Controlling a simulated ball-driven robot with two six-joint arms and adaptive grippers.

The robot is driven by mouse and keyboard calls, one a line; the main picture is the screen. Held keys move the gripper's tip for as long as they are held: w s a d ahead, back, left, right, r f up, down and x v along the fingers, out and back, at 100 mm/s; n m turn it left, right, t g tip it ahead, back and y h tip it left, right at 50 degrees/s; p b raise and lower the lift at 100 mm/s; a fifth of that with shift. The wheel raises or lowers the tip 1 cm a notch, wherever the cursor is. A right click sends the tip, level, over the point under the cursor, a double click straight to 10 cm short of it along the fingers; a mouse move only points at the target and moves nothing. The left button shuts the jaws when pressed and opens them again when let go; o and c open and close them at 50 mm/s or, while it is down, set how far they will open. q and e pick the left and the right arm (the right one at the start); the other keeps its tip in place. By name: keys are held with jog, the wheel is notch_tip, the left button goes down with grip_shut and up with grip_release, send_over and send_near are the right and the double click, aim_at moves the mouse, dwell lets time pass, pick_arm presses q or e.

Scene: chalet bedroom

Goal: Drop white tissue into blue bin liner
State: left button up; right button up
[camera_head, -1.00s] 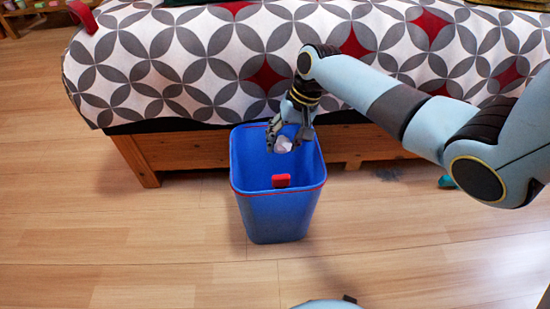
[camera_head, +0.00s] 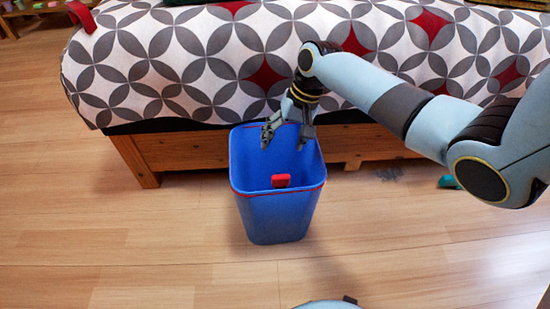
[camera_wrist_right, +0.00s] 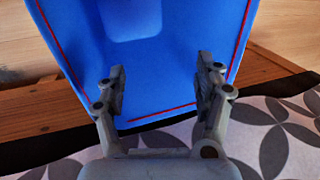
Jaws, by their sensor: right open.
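The blue bin liner (camera_head: 275,215) stands upright on the floor, open at the top, with a red line along its rim and a red tab at its front. My right gripper (camera_head: 283,142) is open and empty over the back part of the bin's mouth. In the right wrist view the open fingers (camera_wrist_right: 160,92) are apart at the red-lined rim, with the bin's blue inside (camera_wrist_right: 165,65) beyond them. The white tissue does not show in either view now; the bin's front wall hides part of its inside. My left gripper is not in view.
A bed with a patterned grey, white and red cover (camera_head: 190,60) and a wooden frame (camera_head: 195,150) stands right behind the bin. A small teal thing (camera_head: 449,182) lies on the floor at the right. The floor left of the bin is clear.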

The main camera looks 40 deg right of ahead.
jog(key=v, duration=1.1)
jog(key=shift+r, duration=0.15)
